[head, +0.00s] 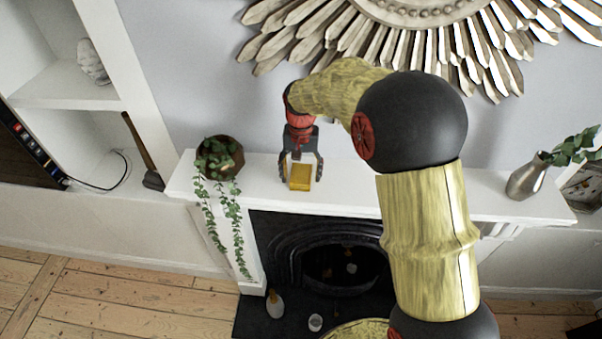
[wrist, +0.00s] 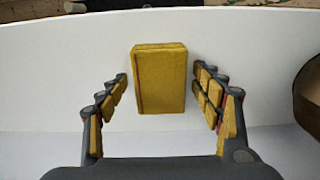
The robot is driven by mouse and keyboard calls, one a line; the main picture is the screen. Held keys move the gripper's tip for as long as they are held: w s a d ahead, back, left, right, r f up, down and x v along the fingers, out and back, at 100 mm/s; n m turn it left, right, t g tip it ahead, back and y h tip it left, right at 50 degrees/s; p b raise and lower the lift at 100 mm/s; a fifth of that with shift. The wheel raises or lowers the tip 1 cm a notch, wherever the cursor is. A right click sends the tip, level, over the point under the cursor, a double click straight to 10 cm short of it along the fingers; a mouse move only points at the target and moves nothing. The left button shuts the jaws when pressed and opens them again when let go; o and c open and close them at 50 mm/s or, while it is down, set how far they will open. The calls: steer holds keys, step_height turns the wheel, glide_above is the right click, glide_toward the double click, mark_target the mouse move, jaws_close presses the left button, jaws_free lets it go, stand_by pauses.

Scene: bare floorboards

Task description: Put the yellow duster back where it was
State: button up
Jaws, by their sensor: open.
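The yellow duster (head: 299,177) is a small yellow block on the white mantelpiece (head: 260,184), right of the trailing plant. In the wrist view the duster (wrist: 161,78) lies on the white surface, with a thin dark red line near its left side. My gripper (head: 301,175) is over the mantelpiece at the duster. In the wrist view my gripper (wrist: 164,85) is open, with one finger on each side of the duster and a visible gap on both sides.
A potted trailing plant (head: 219,160) stands on the mantelpiece to the left. A metal vase (head: 527,178) with leaves stands at the right end. A sunburst mirror frame (head: 420,12) hangs on the wall above. A black fireplace (head: 325,250) is below. The mantelpiece between plant and gripper is clear.

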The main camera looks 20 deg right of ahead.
mark_target(301, 174)
steer(key=shift+r, duration=0.1)
step_height(301, 174, up, 12)
steer(key=s+r+n+t, duration=0.1)
steer(key=s+r, duration=0.3)
steer(key=s, duration=0.3)
steer(key=s+r+n+t, duration=0.1)
steer(key=s+r+t, duration=0.1)
steer(key=s+r, duration=0.35)
steer(key=s+f+n+t, duration=0.1)
steer(key=s+f, duration=0.1)
steer(key=s, duration=0.6)
steer(key=s+f+n+t, duration=0.1)
steer(key=s+f, duration=0.1)
steer(key=s, duration=0.7)
steer(key=shift+f+n+t, duration=0.3)
steer(key=shift+f, duration=0.1)
steer(key=shift+f, duration=0.1)
